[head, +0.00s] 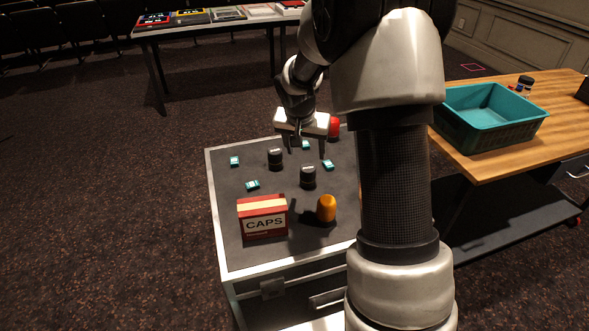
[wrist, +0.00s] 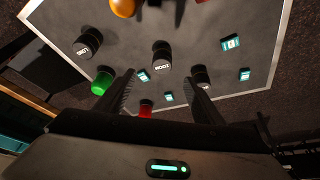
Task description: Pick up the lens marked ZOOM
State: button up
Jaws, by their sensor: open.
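The lens marked ZOOM is a short black cylinder with a pale label; it stands upright near the middle of the wrist view (wrist: 162,56). In the head view it appears to be the nearer black lens (head: 308,177). My gripper (head: 303,150) is open and empty above the grey-topped cart. In the wrist view my gripper's fingers (wrist: 160,85) point at the cart top, with the ZOOM lens beyond the gap between them. Another black lens (wrist: 200,75) stands near the right fingertip; a third black lens (wrist: 88,43) stands at upper left, its label hard to read.
Several small teal packs (head: 252,185) lie around the lenses. A CAPS box (head: 262,217) and an orange piece (head: 326,208) stand at the near side. A green piece (wrist: 102,82) and a red piece (wrist: 146,108) stand near my fingers. A teal crate (head: 490,115) rests on the wooden desk (head: 500,165).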

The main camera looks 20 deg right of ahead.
aim_at(308, 176)
jog(key=b+x, duration=0.1)
jog(key=x, duration=0.5)
jog(key=b+x, duration=0.1)
jog(key=x, duration=0.5)
jog(key=b+x, duration=0.2)
jog(key=x, duration=0.4)
jog(key=shift+w+a+f, duration=0.1)
jog(key=shift+a+f, duration=0.05)
jog(key=shift+a, duration=0.1)
jog(key=shift+c, duration=0.3)
jog(key=c, duration=1.3)
